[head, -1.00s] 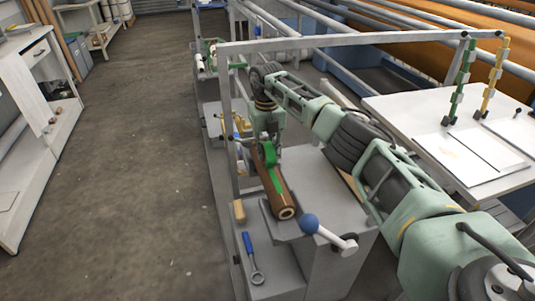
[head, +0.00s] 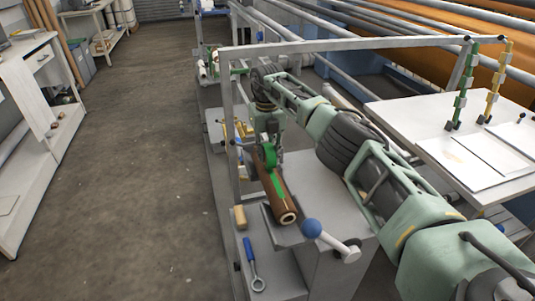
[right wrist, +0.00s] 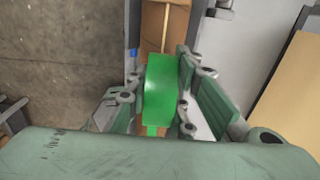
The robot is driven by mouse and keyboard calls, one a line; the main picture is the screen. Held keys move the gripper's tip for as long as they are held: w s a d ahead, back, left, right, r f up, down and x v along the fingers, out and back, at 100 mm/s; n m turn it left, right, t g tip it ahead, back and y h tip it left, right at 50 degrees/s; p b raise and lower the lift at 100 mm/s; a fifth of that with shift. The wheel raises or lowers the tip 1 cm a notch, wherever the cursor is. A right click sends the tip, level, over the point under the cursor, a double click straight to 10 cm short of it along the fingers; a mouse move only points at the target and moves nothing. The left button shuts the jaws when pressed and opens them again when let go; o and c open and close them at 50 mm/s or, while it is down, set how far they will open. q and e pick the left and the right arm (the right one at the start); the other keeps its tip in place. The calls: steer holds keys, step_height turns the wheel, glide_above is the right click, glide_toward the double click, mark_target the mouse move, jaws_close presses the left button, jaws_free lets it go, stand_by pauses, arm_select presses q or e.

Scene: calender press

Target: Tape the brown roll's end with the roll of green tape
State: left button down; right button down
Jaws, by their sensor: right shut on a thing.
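The brown roll (head: 289,208) lies on the grey machine top, with its open round end toward me. A green strip (head: 277,184) runs along its upper side from the roll of green tape (head: 270,157). My right gripper (head: 267,149) is shut on the green tape roll, at the far part of the brown roll. In the right wrist view the green tape (right wrist: 160,88) sits between the two fingers of my right gripper (right wrist: 158,112). The far end of the brown roll is hidden by the gripper and tape. My left gripper is out of view.
A grey frame post (head: 232,150) rises close to the gripper. A white table (head: 420,115) is at right.

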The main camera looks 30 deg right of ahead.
mark_target(267, 144)
steer(key=shift+r+p, duration=2.45)
steer(key=shift+r, duration=0.6)
steer(key=shift+f, duration=0.1)
